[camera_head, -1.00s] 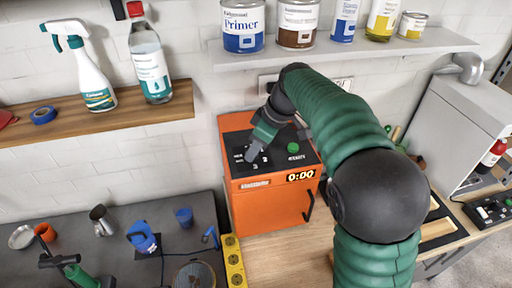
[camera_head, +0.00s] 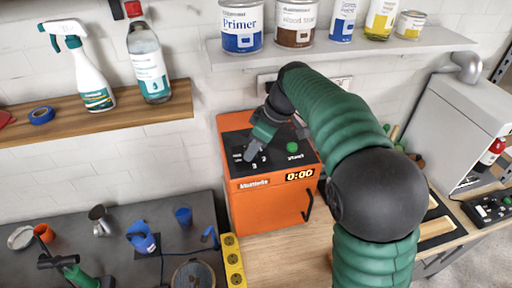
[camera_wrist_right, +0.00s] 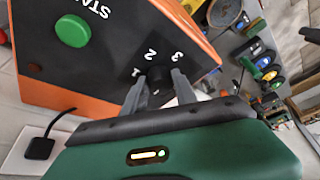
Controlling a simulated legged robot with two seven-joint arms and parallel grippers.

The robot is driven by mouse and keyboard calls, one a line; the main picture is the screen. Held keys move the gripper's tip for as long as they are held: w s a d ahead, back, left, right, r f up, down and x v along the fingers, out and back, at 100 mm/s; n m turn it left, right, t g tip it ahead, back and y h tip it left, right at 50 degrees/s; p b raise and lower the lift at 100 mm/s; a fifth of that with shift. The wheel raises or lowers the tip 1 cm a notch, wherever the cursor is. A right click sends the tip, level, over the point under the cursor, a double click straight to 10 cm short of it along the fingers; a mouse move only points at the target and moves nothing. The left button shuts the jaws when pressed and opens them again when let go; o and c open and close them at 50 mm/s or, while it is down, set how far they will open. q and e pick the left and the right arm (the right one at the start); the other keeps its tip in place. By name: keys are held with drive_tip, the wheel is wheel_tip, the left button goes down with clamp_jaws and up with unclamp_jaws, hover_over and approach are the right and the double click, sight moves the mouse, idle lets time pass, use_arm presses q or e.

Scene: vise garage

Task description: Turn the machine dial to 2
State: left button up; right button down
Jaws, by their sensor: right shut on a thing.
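The orange machine (camera_head: 268,208) stands on the bench, with a black sloped panel on top, a green START button (camera_head: 293,146) and a 0:00 display (camera_head: 300,175). My right gripper (camera_head: 252,155) is over the left part of this panel. In the right wrist view, its two fingers (camera_wrist_right: 158,84) stand on either side of the small black dial (camera_wrist_right: 157,74) and are shut on it. The numbers 1, 2 and 3 are printed around the dial. I cannot tell which number the dial points at. The green button (camera_wrist_right: 72,30) also shows there, clear of the fingers. My left gripper is not in view.
A yellow power strip (camera_head: 234,262) lies left of the machine, beside a dark mat with blue cups and tools. A grey shelf (camera_head: 350,48) with paint cans is above. A wooden shelf (camera_head: 150,112) holds bottles. A grey machine (camera_head: 455,130) stands at right.

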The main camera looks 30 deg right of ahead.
drive_tip(key=shift+w+r, duration=0.2)
drive_tip(key=c, duration=1.3)
unclamp_jaws()
drive_tip(key=shift+a, duration=0.1)
drive_tip(key=shift+o, duration=1.3)
drive_tip(key=shift+w+f, duration=0.1)
drive_tip(key=shift+o, duration=0.2)
drive_tip(key=shift+w+a+f, duration=0.15)
drive_tip(key=shift+s, duration=0.2)
drive_tip(key=v, duration=1.6)
drive_tip(key=shift+r, duration=0.4)
drive_tip(key=shift+o, duration=0.2)
drive_tip(key=shift+w, duration=0.1)
